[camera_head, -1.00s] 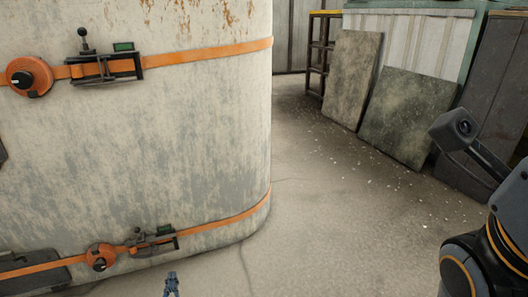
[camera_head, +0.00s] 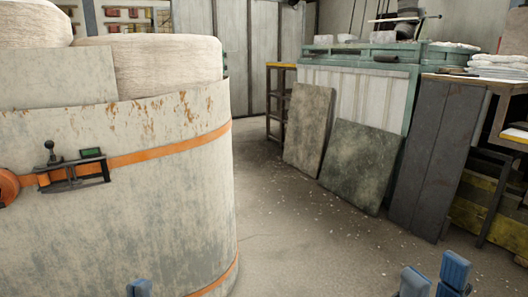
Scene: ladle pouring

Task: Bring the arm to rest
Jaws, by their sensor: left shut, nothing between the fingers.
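My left gripper (camera_head: 140,288) shows only as a small blue fingertip part at the bottom edge, in front of the large drum. It is shut, and nothing shows in it. My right gripper (camera_head: 434,279) is at the bottom right. Its two blue fingertips stand apart with a gap between them and nothing in it. The rest of both arms is out of the picture.
A large pale rusty drum (camera_head: 130,210) with orange straps fills the left. Two stone slabs (camera_head: 308,125) (camera_head: 358,165) lean against a teal-topped unit (camera_head: 392,60). Dark panels (camera_head: 430,150) and a workbench (camera_head: 455,80) stand at right. The middle floor is clear.

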